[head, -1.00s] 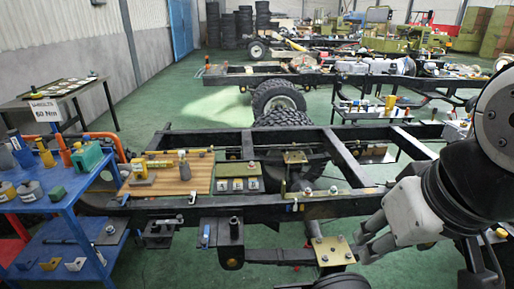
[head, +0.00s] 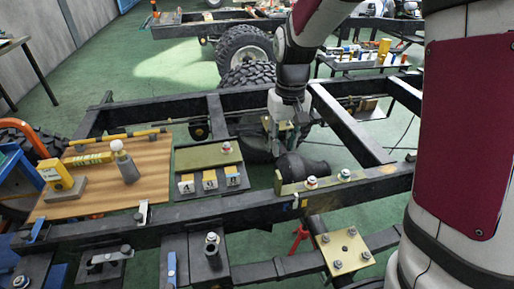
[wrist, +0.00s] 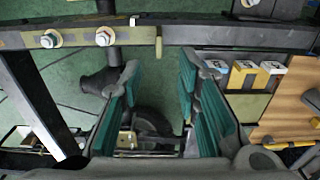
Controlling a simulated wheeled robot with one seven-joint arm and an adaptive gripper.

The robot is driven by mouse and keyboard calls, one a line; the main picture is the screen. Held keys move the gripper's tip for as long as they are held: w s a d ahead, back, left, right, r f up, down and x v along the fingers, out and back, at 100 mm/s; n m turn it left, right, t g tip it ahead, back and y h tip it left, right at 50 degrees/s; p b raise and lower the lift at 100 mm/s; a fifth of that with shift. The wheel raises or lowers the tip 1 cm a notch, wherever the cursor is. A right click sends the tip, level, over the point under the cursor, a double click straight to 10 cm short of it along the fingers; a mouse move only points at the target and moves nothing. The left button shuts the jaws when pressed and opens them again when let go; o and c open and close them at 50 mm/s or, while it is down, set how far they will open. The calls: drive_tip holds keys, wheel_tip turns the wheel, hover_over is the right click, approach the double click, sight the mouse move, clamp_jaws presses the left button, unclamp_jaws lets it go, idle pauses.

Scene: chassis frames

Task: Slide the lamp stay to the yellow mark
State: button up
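An olive slotted bar with two bolts (head: 325,180), which looks like the lamp stay, lies along the near dark rail. It has a short upright tab at its left end. In the wrist view the bar (wrist: 75,39) crosses the top left, and its tab end shows beyond the fingertips. A small yellow and blue marking (head: 296,203) shows on the rail below the bar; I cannot tell whether it is the yellow mark. My gripper (head: 287,142) points down behind the rail, left of the bar. In the wrist view its teal-padded fingers (wrist: 158,80) are apart with nothing held.
Left of the gripper is an olive panel with several lettered blocks (head: 210,181). A wooden board (head: 100,185) with a yellow tool and a grey-white bottle lies further left. A bolted brass plate (head: 344,250) stands in front. Dark frame rails bound the gap around the gripper.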

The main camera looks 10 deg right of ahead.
sight(278, 183)
drive_tip(key=f, duration=0.1)
drive_tip(key=w+f, duration=0.2)
drive_tip(key=f, duration=0.1)
drive_tip(key=shift+b, duration=0.3)
wheel_tip(278, 183, down, 13)
drive_tip(key=shift+s+f+b, duration=0.1)
drive_tip(key=shift+f+b, duration=0.1)
drive_tip(key=shift+b, duration=0.8)
drive_tip(key=shift+c, duration=0.2)
clamp_jaws()
